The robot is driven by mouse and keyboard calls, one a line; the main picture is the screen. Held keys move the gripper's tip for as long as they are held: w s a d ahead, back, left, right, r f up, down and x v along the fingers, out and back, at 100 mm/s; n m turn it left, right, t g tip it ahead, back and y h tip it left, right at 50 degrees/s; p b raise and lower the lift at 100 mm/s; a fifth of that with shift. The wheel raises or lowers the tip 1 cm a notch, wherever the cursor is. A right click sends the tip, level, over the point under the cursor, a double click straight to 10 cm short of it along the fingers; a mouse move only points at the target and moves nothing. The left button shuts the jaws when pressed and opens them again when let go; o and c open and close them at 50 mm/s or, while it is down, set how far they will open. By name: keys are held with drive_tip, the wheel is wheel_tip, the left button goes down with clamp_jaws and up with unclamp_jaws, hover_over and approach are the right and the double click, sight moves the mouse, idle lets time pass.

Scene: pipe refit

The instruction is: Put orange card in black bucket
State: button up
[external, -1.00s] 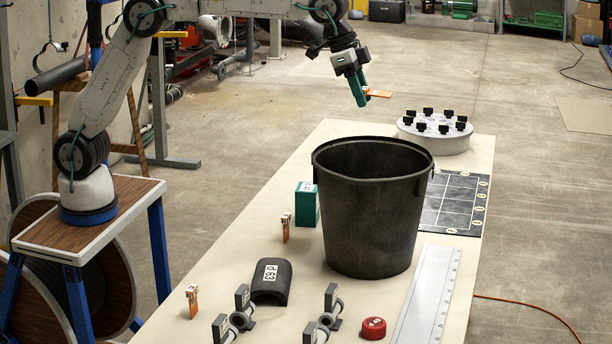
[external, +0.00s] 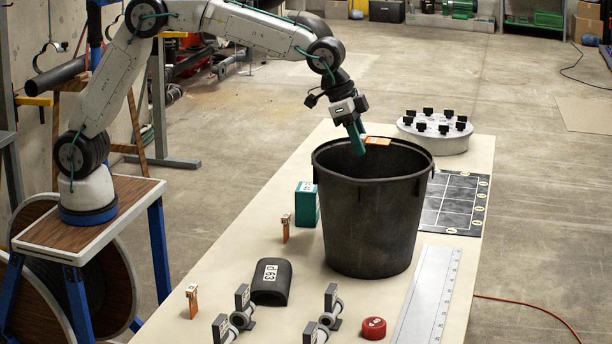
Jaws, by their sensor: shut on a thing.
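The orange card (external: 378,141) is held between the green fingers of my gripper (external: 361,140). My gripper is shut on it, tilted downward. The fingertips and card are at about the height of the rim of the black bucket (external: 370,225), over its mouth in this view. Part of the card shows to the right of the fingers. The bucket stands upright on the table, and its floor is hidden.
Around the bucket on the table (external: 250,225) are a green box (external: 306,204), a white disc with black knobs (external: 434,137), a grid mat (external: 455,200), a ruler (external: 427,295), a black half-pipe (external: 271,283), a red cap (external: 373,328) and two small orange tags (external: 192,301).

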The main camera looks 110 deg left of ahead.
drive_tip(key=shift+f, duration=2.3)
drive_tip(key=o, duration=1)
drive_tip(key=shift+r, duration=0.1)
drive_tip(key=shift+r, duration=3.45)
